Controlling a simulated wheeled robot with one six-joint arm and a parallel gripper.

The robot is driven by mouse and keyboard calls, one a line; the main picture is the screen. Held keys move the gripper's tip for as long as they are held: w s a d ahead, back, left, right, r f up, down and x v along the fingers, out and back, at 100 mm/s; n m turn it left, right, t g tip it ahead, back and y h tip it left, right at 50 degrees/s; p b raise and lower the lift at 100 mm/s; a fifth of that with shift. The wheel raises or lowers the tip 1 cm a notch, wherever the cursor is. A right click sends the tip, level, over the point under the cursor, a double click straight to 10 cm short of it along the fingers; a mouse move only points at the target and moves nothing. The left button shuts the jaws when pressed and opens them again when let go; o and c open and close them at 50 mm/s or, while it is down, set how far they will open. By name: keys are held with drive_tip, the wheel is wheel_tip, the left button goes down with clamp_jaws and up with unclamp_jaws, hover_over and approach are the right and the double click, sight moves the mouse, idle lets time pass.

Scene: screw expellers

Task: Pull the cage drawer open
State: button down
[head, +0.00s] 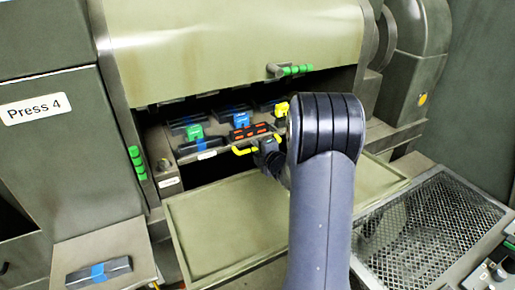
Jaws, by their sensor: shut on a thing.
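The cage drawer (182,158) sits inside the opening of the press, a grey tray carrying dark bars with green, blue, orange and yellow markings. A yellow handle (243,151) is on its front edge. My gripper (262,149) is at this handle, shut on it near its middle. My arm comes from the lower right and hides the drawer's right part and the handle's right side. How far the drawer stands out is hard to tell from this view.
A raised cream cover (235,45) with a green-gripped handle (290,70) hangs above the opening. A lowered flap (225,225) lies below the drawer. A mesh tray (430,225) is at the right. A dark bar with blue band (98,271) lies on a ledge at lower left.

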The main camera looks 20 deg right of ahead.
drive_tip(key=shift+f+b+v, duration=0.25)
drive_tip(key=shift+b+v, duration=0.3)
drive_tip(key=shift+v, duration=0.65)
drive_tip(key=shift+f+b+v, duration=0.25)
drive_tip(key=shift+b+v, duration=0.25)
drive_tip(key=shift+v, duration=0.65)
drive_tip(key=shift+s, duration=0.1)
drive_tip(key=c, duration=1.6)
unclamp_jaws()
drive_tip(key=shift+o, duration=0.2)
drive_tip(key=b+v, duration=0.1)
drive_tip(key=v, duration=0.9)
drive_tip(key=shift+s+r, duration=0.1)
drive_tip(key=shift+s, duration=0.3)
drive_tip(key=shift+o, duration=0.2)
